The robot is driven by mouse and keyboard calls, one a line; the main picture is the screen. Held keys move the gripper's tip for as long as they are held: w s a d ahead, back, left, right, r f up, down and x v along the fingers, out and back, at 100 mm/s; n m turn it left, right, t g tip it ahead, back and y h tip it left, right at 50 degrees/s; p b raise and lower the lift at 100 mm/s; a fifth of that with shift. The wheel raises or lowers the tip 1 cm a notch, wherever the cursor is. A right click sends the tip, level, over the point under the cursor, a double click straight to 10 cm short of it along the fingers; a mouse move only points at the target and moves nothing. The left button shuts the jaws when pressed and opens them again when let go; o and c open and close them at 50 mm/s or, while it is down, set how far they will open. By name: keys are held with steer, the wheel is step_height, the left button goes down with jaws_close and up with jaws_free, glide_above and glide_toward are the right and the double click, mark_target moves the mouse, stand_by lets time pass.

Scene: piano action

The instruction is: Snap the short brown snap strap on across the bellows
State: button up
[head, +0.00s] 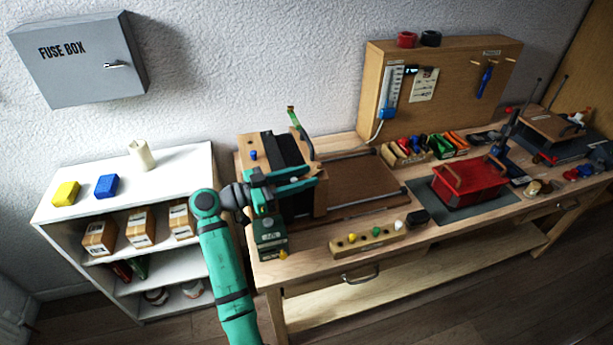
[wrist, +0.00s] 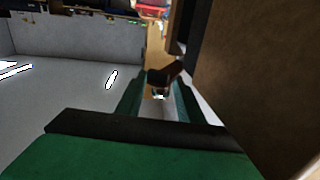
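My gripper (head: 312,177) is at the left end of the workbench, in front of a wooden unit with black bands (head: 287,149). Its two green fingers (wrist: 159,92) are apart in the wrist view. A small dark brown piece (wrist: 163,76) with a bright metal spot shows between and just beyond the fingertips; it looks like the snap strap. I cannot tell whether the fingers touch it. The strap cannot be made out in the head view. Dark folds that may be the bellows (head: 297,205) are partly hidden behind my gripper.
A large brown board (wrist: 255,60) stands close on the right in the wrist view. A brown panel (head: 355,183) lies right of the unit. A wooden block with colored knobs (head: 367,240) lies near the front edge. A red box (head: 468,184) stands farther right. A white shelf (head: 185,165) is left.

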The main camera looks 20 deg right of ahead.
steer(key=a, duration=0.9)
steer(key=shift+s+a, duration=0.2)
steer(key=shift+a, duration=0.05)
